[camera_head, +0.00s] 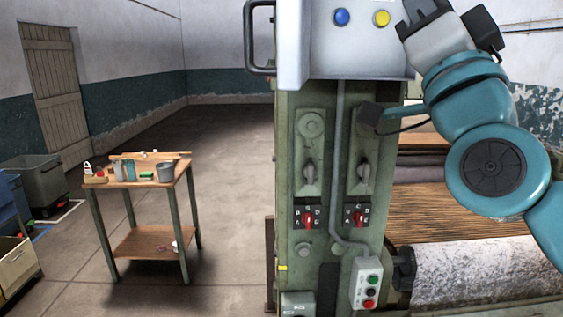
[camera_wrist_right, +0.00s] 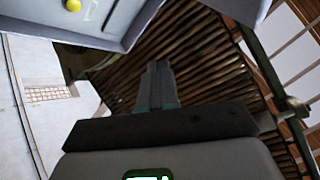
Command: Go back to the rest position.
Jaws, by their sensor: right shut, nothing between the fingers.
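My right arm comes in from the right in the head view. Its gripper (camera_head: 424,14) is at the top, beside the lower right edge of the grey control box (camera_head: 328,55) with a blue and a yellow button. In the right wrist view the gripper (camera_wrist_right: 158,72) has its fingers together, with nothing between them. They point toward brown slats (camera_wrist_right: 205,60) beyond. The box's underside (camera_wrist_right: 115,20) and yellow button (camera_wrist_right: 73,5) show at the upper left there. I cannot tell whether the gripper touches the box. My left gripper is not in view.
A green machine column (camera_head: 335,200) with red knobs and levers stands under the box. A roller (camera_head: 480,270) and slatted bed lie to its right. A wooden table (camera_head: 150,180) with several small items stands at the left. Floor between table and column is clear.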

